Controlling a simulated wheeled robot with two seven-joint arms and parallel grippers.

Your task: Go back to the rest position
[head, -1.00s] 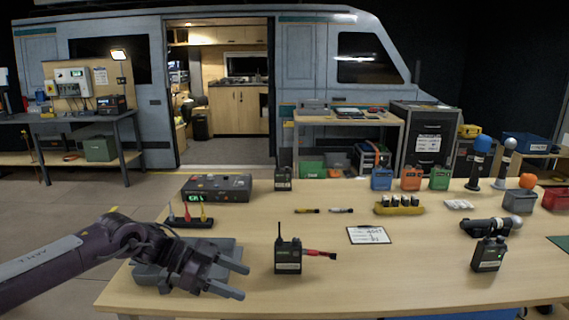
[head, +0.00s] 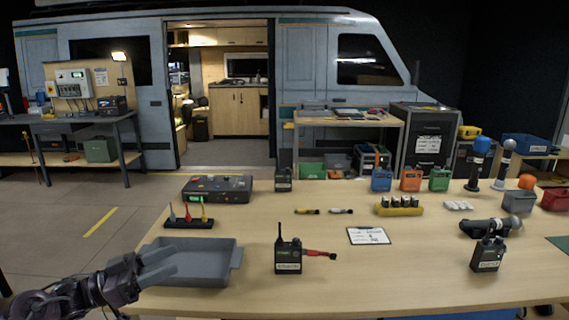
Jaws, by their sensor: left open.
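My left gripper (head: 158,268) is open and empty at the lower left, beside and partly in front of the left end of a grey tray (head: 205,281). The tray sits empty on the near left of the wooden table (head: 380,277). My right gripper is not in the head view.
Behind the tray are a small stand with coloured pieces (head: 189,221) and a dark box (head: 217,188). Another radio (head: 488,254) stands at the right. The table's front middle is clear.

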